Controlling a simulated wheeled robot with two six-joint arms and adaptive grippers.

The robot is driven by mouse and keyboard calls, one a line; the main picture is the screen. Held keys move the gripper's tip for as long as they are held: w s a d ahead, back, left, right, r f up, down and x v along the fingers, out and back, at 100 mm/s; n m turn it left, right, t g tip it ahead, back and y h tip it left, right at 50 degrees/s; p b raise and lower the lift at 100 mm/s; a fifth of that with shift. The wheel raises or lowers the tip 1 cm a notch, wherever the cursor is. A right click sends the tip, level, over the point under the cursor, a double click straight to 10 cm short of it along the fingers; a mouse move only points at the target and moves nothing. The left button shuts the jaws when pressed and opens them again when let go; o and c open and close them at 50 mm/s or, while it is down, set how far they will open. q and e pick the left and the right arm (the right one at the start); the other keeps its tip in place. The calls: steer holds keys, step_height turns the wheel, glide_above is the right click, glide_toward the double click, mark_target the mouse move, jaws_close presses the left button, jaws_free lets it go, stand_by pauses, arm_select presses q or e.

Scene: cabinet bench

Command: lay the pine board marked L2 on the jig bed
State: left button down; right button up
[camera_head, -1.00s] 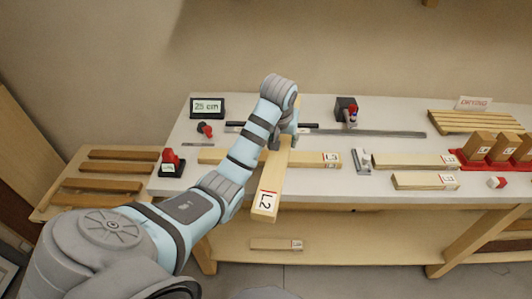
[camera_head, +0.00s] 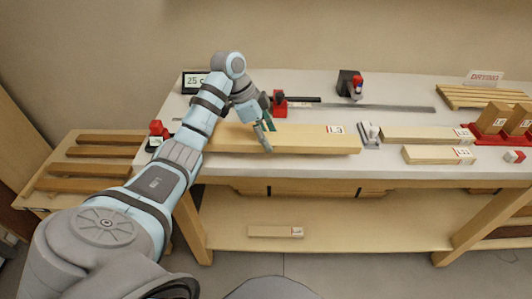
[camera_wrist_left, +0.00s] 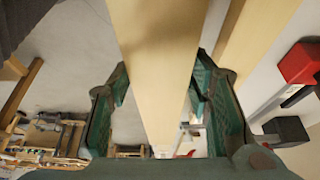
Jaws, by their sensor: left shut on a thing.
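My left gripper (camera_head: 265,136) is shut on a long pale pine board (camera_head: 300,143), held lengthwise at the front of the bench. In the left wrist view the board (camera_wrist_left: 158,60) runs between the green fingers. It showed the mark L2 earlier; I cannot make out that mark on it now. Another pine board seems to lie just behind it, with a label (camera_head: 335,129) near its right end; the held board hides most of it. That board also seems to show in the wrist view (camera_wrist_left: 255,35). I cannot clearly tell the jig bed's outline or whether the held board touches anything.
A red block (camera_head: 279,103) on a dark bar stands behind the gripper. A grey clamp (camera_head: 369,135) stands right of the boards, before two more pine boards (camera_head: 430,135) (camera_head: 438,154). A red rack (camera_head: 490,140) and slatted drying rack (camera_head: 485,97) are at right.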

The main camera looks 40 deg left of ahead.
mark_target(267, 159)
arm_select(q)
step_height(267, 159, down, 5)
steer(key=shift+f, duration=0.1)
steer(key=c, duration=0.8)
jaws_free()
steer(key=shift+c, duration=0.2)
